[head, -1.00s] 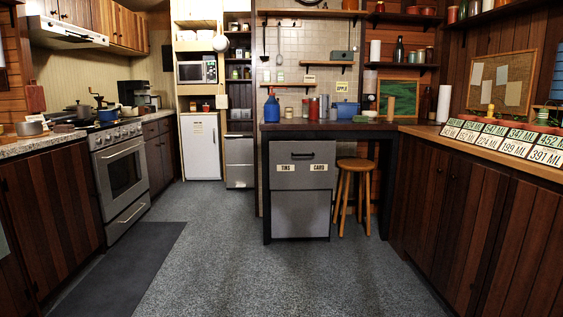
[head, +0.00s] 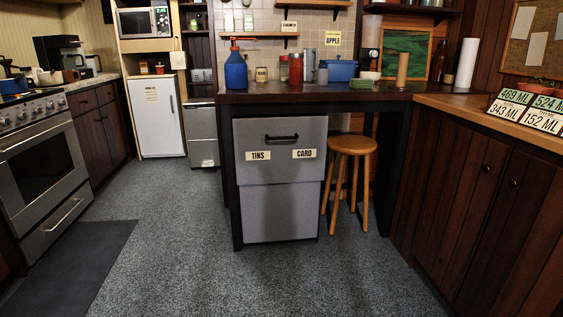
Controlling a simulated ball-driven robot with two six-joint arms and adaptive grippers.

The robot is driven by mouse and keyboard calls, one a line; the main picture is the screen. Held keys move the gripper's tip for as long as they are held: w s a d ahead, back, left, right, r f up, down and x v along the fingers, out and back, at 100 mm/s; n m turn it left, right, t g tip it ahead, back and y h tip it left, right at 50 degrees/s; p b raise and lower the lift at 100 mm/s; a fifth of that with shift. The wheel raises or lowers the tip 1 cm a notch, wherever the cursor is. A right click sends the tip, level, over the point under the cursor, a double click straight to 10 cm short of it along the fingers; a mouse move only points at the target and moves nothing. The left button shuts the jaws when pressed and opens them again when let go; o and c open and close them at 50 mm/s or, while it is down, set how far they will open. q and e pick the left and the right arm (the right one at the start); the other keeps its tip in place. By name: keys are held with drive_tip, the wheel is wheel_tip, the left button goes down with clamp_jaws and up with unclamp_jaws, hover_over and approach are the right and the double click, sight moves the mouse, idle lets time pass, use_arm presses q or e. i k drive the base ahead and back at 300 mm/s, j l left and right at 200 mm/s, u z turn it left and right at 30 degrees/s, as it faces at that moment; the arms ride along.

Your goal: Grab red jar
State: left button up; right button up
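A red jar (head: 296,69) stands upright on the dark counter (head: 330,93) in the middle of the head view. It is between a small pale jar and a grey container (head: 308,65). A smaller red item (head: 284,68) is close on its left, partly behind it. Neither of my grippers shows in the head view.
A blue jug (head: 236,70) and a blue pot (head: 339,70) stand on the same counter. Below are grey TINS and CARD bins (head: 280,180) and a wooden stool (head: 351,150). A stove (head: 45,165) is at left, wooden cabinets (head: 480,200) at right. Grey floor (head: 190,250) ahead is clear.

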sight(296, 62)
drive_tip(key=i, duration=2.55)
